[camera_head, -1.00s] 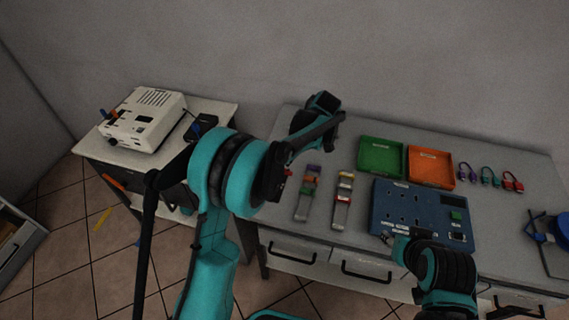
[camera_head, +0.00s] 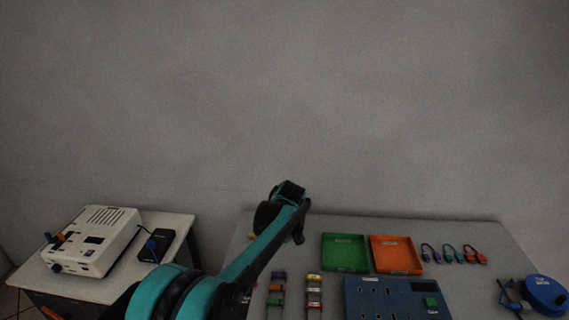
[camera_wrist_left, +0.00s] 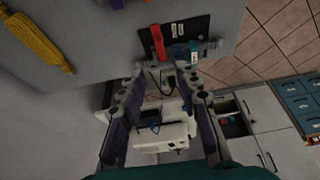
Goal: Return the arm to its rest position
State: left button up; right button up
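My left arm (camera_head: 258,252) rises from the bottom left in the head view and reaches over the table's left end. Its dark far joint (camera_head: 288,194) shows against the wall. I cannot make out the gripper's fingers in that view. In the left wrist view my left gripper (camera_wrist_left: 166,76) has its two fingers spread apart, with nothing visibly held between them. The white device shows beyond and between the fingers (camera_wrist_left: 160,138), apart from them. My right arm and gripper are out of view.
The table (camera_head: 455,232) holds a green tray (camera_head: 345,252), an orange tray (camera_head: 396,254), a blue panel (camera_head: 390,300), colored cables (camera_head: 453,254) and a blue reel (camera_head: 546,294). A white device (camera_head: 92,241) and black box (camera_head: 157,245) stand on the left side table. The wall is behind.

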pick_arm(q)
jog(key=s+a+r+m+t+h, duration=0.1)
jog(key=s+a+r+m+t, duration=0.2)
jog(key=s, duration=0.4)
jog(key=s+a+r+m+h, duration=0.2)
jog(key=s+r+m, duration=0.2)
jog(key=s+m, duration=0.2)
jog(key=s+f+m+t+h, duration=0.1)
jog(key=s+f+m+t, duration=0.3)
jog(key=s+m, duration=0.4)
jog(key=s+a, duration=0.1)
jog(key=s, duration=0.4)
jog(key=shift+m, duration=0.3)
